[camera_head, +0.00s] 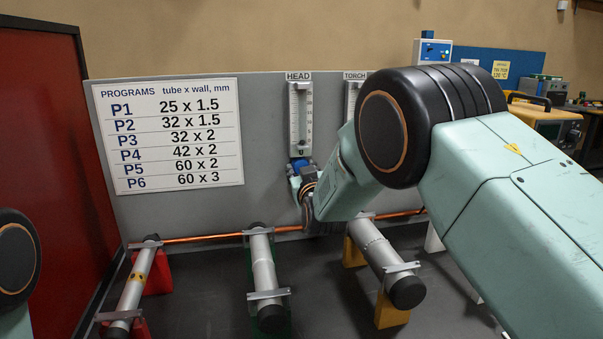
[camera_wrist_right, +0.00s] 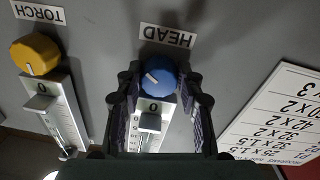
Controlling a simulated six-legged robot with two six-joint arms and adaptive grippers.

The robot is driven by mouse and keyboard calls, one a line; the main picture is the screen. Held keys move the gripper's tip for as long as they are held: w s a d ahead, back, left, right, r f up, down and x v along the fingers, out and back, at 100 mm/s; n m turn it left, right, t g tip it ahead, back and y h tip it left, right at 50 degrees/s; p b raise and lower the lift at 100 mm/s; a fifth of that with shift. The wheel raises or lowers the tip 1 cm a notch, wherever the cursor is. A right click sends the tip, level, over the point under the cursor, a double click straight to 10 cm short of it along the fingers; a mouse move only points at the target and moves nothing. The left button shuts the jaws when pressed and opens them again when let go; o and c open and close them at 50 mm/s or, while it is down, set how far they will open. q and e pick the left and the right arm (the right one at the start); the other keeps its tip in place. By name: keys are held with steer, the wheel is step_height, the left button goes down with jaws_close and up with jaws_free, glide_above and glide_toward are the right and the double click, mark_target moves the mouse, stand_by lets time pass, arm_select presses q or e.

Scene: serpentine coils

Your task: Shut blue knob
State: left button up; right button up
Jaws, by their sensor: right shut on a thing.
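The blue knob (camera_wrist_right: 160,72) sits on the grey panel under the HEAD flowmeter (camera_head: 300,118), and it also shows in the head view (camera_head: 299,164). In the wrist view, which is upside down, its white pointer line is slanted. An "O" mark lies on the plate beside it. My right gripper (camera_wrist_right: 159,80) is shut on the blue knob, one finger at each side. In the head view my right gripper (camera_head: 297,184) is partly hidden by my right arm. My left gripper is out of view.
A yellow knob (camera_wrist_right: 36,54) sits beside it under the TORCH flowmeter (camera_head: 352,98). A PROGRAMS chart (camera_head: 168,135) hangs left of the HEAD flowmeter. A copper tube (camera_head: 205,238) runs low along the panel, over several grey rollers (camera_head: 263,270). A red panel (camera_head: 50,150) stands at left.

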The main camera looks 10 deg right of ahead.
steer(key=shift+r+n, duration=0.1)
steer(key=shift+n, duration=1.3)
steer(key=o, duration=1.2)
steer(key=s, duration=1.2)
steer(key=shift+a+f, duration=0.2)
steer(key=shift+w, duration=0.1)
